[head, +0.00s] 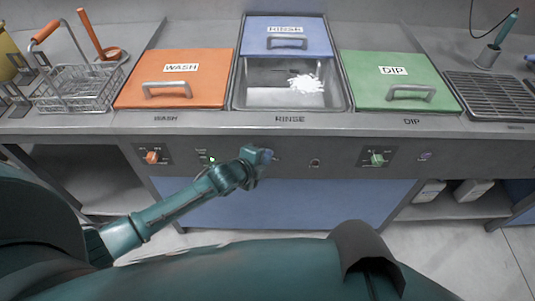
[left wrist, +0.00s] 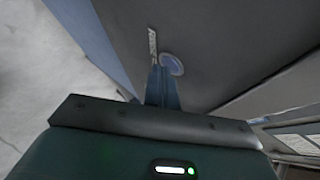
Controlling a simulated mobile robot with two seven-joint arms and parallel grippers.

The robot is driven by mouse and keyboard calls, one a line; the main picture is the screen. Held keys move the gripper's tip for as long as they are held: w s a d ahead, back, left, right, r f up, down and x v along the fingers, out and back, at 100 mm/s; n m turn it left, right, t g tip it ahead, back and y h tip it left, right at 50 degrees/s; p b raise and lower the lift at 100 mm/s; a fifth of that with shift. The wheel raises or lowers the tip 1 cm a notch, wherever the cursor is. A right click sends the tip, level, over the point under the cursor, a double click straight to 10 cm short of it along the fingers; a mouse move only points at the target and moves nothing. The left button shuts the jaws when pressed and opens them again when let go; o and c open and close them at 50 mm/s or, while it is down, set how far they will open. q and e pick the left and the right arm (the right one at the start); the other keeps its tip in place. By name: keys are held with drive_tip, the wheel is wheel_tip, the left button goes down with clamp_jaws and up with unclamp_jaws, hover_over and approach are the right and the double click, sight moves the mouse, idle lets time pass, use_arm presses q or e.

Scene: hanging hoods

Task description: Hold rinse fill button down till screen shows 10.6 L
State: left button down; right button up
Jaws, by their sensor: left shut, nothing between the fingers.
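My left gripper (head: 262,156) is shut and empty in front of the grey control panel below the rinse basin. In the left wrist view its closed fingers (left wrist: 162,82) end beside a round blue button (left wrist: 172,64) with a pale rim. The fingertips overlap the button's lower left edge; I cannot tell whether they touch it. In the head view the gripper mostly hides that spot. A narrow pale label strip (left wrist: 152,43) lies left of the button, its print unreadable. No screen reading can be made out. My right gripper is not in view.
The rinse basin (head: 245,98) is partly open under its blue lid (head: 305,48), with a white patch inside. Orange wash lid (head: 205,85) and green dip lid (head: 368,68) are closed. An orange knob (head: 152,157) and a green knob (head: 377,159) sit on the panel.

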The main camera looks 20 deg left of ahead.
use_arm(q)
drive_tip(key=shift+s, duration=0.1)
idle(0.6)
drive_tip(key=shift+s+d+p, duration=0.25)
drive_tip(key=shift+s+p, duration=0.25)
drive_tip(key=shift+s, duration=0.2)
drive_tip(key=s+p, duration=0.1)
drive_tip(key=s, duration=0.1)
drive_tip(key=s+d+p, duration=0.1)
drive_tip(key=s, duration=0.1)
drive_tip(key=shift+s+d, duration=0.15)
drive_tip(key=shift+s, duration=0.25)
idle(0.7)
